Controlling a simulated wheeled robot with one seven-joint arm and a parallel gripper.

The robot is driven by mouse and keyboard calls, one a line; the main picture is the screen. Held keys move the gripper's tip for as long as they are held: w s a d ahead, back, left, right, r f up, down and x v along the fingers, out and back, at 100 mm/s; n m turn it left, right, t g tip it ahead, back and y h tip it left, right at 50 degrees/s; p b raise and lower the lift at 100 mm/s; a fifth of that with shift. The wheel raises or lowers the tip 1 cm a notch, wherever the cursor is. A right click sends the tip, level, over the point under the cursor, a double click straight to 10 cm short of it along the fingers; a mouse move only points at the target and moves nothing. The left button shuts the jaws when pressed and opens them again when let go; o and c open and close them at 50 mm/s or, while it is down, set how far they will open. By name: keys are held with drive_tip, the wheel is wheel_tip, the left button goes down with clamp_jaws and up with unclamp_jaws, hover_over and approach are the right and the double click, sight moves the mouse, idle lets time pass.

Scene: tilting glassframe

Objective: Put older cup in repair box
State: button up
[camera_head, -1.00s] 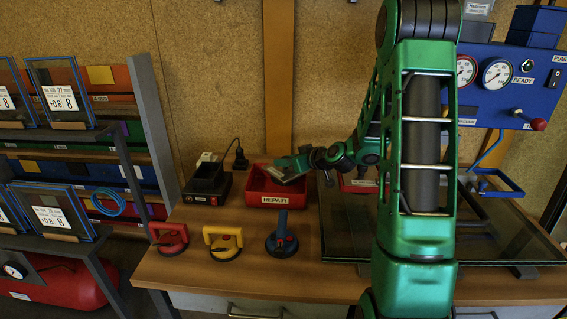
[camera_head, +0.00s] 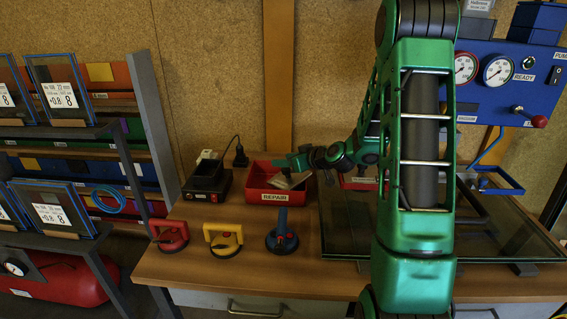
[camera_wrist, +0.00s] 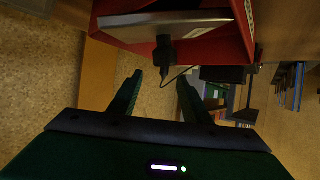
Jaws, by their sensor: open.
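The red box labelled REPAIR (camera_head: 262,196) stands at the back of the bench in the head view; its red wall also shows in the wrist view (camera_wrist: 225,40). A flat pale-grey plate (camera_head: 298,179) with a dark stub rests tilted at the box's right side; I cannot tell whether it is the older cup. The plate (camera_wrist: 170,28) and stub show inside the box in the wrist view. My gripper (camera_wrist: 160,78) is open, its fingertips just short of the stub with nothing between them. In the head view my gripper (camera_head: 288,163) is over the box.
Red (camera_head: 170,236), yellow (camera_head: 223,241) and blue (camera_head: 282,238) suction lifters stand along the bench front. A black charger (camera_head: 207,182) is left of the box. A glass sheet on a frame (camera_head: 345,235) fills the right, partly behind my arm. Glass racks stand far left.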

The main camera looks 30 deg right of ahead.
sight(291, 178)
drive_tip(key=shift+r, duration=0.5)
drive_tip(key=v, duration=0.3)
drive_tip(key=shift+d, duration=0.1)
drive_tip(key=s+d, duration=0.2)
drive_tip(key=s, duration=0.9)
drive_tip(key=s+a+f+g, duration=0.2)
drive_tip(key=s+a+g, duration=0.45)
drive_tip(key=s, duration=0.25)
drive_tip(key=s+r+m+g+h, duration=0.1)
drive_tip(key=s+r+m+g, duration=0.2)
drive_tip(key=s, duration=0.7)
drive_tip(key=s+r+m+g+h, duration=0.1)
drive_tip(key=s+r+m+g, duration=0.2)
drive_tip(key=s, duration=0.8)
drive_tip(key=m, duration=0.2)
drive_tip(key=shift+m, duration=0.3)
drive_tip(key=shift+s+d, duration=0.1)
drive_tip(key=shift+d, duration=0.05)
